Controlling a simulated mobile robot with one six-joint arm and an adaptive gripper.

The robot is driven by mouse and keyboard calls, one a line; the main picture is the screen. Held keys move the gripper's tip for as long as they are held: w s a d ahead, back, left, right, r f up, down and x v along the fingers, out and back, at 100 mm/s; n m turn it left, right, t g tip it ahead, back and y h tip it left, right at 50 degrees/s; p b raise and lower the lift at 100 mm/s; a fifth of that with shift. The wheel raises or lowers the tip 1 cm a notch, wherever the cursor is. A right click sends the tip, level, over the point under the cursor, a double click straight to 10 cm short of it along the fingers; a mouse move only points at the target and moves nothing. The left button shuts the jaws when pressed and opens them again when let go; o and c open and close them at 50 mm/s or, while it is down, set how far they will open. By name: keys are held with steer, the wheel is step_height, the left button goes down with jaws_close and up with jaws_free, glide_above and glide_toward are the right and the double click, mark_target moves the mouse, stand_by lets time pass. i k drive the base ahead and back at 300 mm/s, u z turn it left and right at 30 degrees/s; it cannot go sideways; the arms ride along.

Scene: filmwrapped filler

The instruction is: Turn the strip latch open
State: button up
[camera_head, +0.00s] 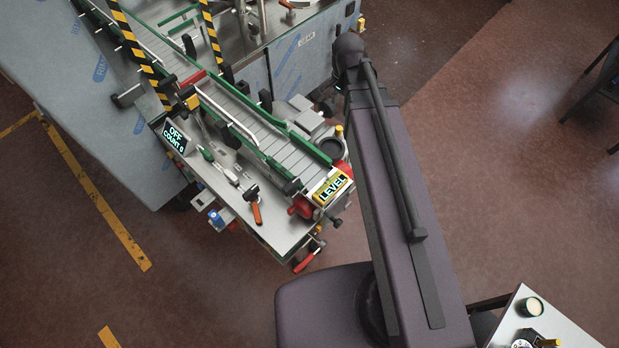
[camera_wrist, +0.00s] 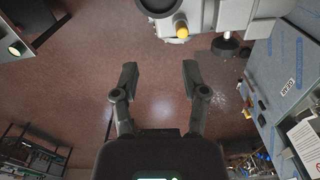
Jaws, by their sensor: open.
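My gripper (camera_wrist: 158,82) is open and empty in the wrist view, its two dark fingers spread apart over bare floor. A grey machine part with a yellow-capped knob (camera_wrist: 181,27) lies beyond the fingertips, apart from them. In the head view the filling machine's slatted conveyor (camera_head: 255,130) runs between green rails. An orange-handled piece (camera_head: 256,211) lies on its front plate, and a red handle (camera_head: 306,261) sticks out below the plate's edge. I cannot tell which part is the strip latch. My gripper cannot be made out in the head view.
A display reading OFF, COUNT 0 (camera_head: 175,137) stands at the machine's left, and a yellow LEVEL sign (camera_head: 331,188) at its near end. Striped posts (camera_head: 137,45) rise by the conveyor. A small white table (camera_head: 560,325) is at lower right. The floor between is clear.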

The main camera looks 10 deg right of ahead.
mark_target(290, 188)
steer(key=z, duration=0.4)
steer(key=k, duration=1.6)
steer(key=u, duration=0.55)
steer(key=i, duration=1)
